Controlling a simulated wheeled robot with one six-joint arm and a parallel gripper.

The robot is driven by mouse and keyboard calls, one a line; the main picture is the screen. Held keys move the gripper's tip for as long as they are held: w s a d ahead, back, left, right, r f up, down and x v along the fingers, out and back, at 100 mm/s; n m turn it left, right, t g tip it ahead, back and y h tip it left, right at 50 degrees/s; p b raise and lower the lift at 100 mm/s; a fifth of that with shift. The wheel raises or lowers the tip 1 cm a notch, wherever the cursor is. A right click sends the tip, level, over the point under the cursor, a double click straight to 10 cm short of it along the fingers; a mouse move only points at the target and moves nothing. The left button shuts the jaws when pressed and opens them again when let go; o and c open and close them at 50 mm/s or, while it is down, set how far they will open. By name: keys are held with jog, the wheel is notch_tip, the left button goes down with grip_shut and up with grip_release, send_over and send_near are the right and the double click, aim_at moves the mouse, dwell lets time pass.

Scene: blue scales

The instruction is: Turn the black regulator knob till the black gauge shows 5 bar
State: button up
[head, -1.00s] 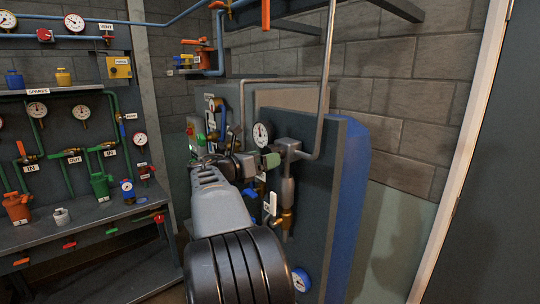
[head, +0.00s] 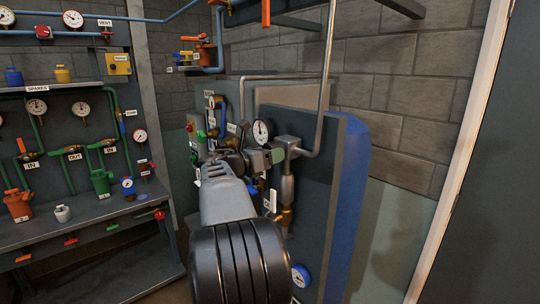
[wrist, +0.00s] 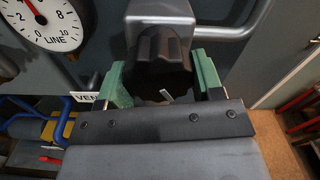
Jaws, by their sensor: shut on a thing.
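The black regulator knob (wrist: 160,62) is ribbed, with a white mark on its face, and fills the middle of the wrist view. My gripper (wrist: 163,78) is shut on it, one green fingertip on each side. The gripper (head: 262,157) also shows in the head view, where it and my arm hide most of the knob. A dark-rimmed white gauge marked LINE (wrist: 52,32) is at the upper left of the wrist view; its red needle points up and left, and the top of the dial is cut off. In the head view, a dark-rimmed gauge (head: 262,131) sits just above my gripper.
A blue gauge (head: 300,277) sits low on the panel. A bench (head: 100,215) with valves and gauges stands at the left. A VENT label (wrist: 86,97) is left of my gripper.

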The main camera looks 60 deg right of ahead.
jog(key=shift+c, duration=1.4)
jog(key=shift+f+m+b, duration=0.1)
jog(key=shift+m+b, duration=0.3)
jog(key=shift+m, duration=0.5)
jog(key=o, duration=0.9)
jog(key=shift+a, duration=0.1)
jog(key=b+v, duration=0.2)
jog(key=v, duration=1.1)
jog(key=shift+w+a, duration=0.2)
jog(key=shift+a, duration=0.1)
